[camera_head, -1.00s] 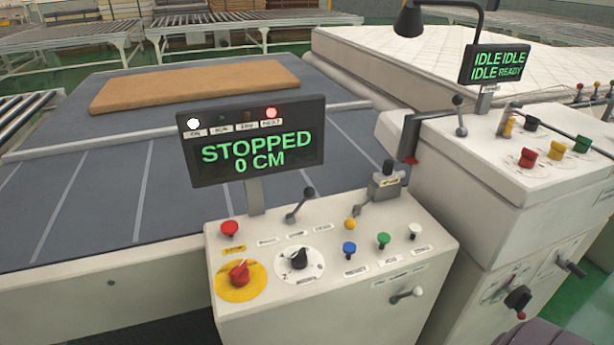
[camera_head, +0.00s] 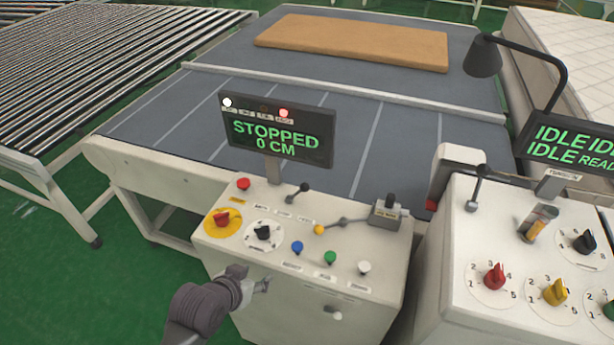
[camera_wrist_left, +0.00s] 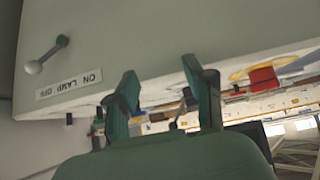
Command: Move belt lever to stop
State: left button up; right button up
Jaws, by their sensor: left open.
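A short lever with a dark ball knob (camera_head: 304,187) stands on the white control console (camera_head: 350,303), just below the display (camera_head: 278,133). It tilts up and to the right, with small labels at its foot too blurred to read. The display reads STOPPED 0 CM. My left gripper (camera_head: 262,286) is open and empty in front of the console's front edge, below and left of the lever. In the left wrist view its two fingers (camera_wrist_left: 165,90) are apart before the console's edge, with knobs beyond them. My right gripper is not in view.
A brown mattress (camera_head: 350,42) lies on the grey belt (camera_head: 400,140).

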aim_at(302, 189)
pick_arm(q)
jog(key=w+d+r+m+t+h+p, duration=0.1)
jog(key=w+d+r+m+t+h, duration=0.25)
jog(key=w+r, duration=0.8)
jog(key=shift+n+y, duration=0.25)
jog(key=shift+n, duration=0.6)
jog(key=x, duration=0.4)
jog(key=d+p+x, duration=0.1)
jog(key=x, duration=0.3)
jog(key=p+x, duration=0.1)
jog(key=x, duration=0.3)
jog(key=shift+d+r, duration=0.1)
jog(key=shift+d, duration=0.35)
jog(key=shift+w+d+f+t, duration=0.2)
jog(key=shift+w+f+t, duration=0.05)
jog(key=shift+w, duration=0.15)
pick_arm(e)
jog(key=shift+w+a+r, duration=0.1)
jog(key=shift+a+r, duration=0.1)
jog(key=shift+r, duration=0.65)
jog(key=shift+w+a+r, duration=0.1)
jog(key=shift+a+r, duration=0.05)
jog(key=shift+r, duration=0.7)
pick_arm(q)
grip_shut()
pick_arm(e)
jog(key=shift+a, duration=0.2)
